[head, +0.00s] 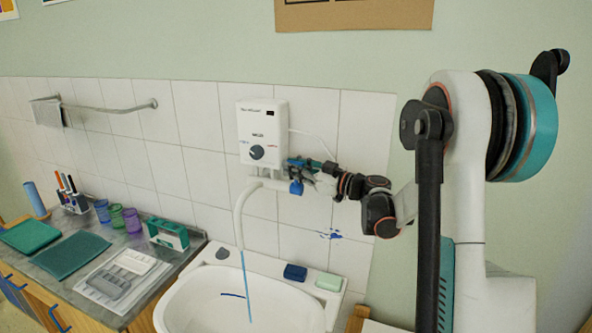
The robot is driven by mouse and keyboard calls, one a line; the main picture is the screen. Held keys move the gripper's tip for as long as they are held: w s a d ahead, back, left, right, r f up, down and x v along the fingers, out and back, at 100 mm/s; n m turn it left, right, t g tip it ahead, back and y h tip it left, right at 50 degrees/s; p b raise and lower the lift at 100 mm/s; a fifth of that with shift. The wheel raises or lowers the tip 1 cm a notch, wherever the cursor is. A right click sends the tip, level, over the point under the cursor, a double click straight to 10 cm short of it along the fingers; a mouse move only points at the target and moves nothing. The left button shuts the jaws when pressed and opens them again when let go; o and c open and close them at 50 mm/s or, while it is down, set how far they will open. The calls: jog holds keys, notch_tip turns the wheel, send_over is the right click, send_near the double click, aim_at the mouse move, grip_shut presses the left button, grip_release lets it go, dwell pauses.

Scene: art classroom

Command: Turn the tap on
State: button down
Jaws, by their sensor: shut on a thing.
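A white water heater (263,131) with a dark round dial hangs on the tiled wall above the sink. Below it is the tap, with a blue handle (296,187) at its right end and a white curved spout (239,215) reaching down over the basin. My gripper (303,176) reaches in from the right and is shut at the blue handle. The fingers partly hide the handle and the fittings behind it. A thin blue line, like a water stream (246,285), runs from the spout's lower end into the basin.
The white sink (190,297) stands below, with a dark blue soap bar (295,272) and a pale green one (329,281) on its back rim. The counter (160,255) at left holds cups, trays and a teal box. A towel rail (110,109) is on the wall.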

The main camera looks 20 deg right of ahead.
jog(key=shift+s+a+f+n+b, duration=0.2)
jog(key=shift+s+a+n+b, duration=0.2)
jog(key=shift+n, duration=0.4)
jog(key=c, duration=1.7)
grip_release()
jog(key=shift+d, duration=0.1)
jog(key=v, duration=1.2)
jog(key=shift+f, duration=0.25)
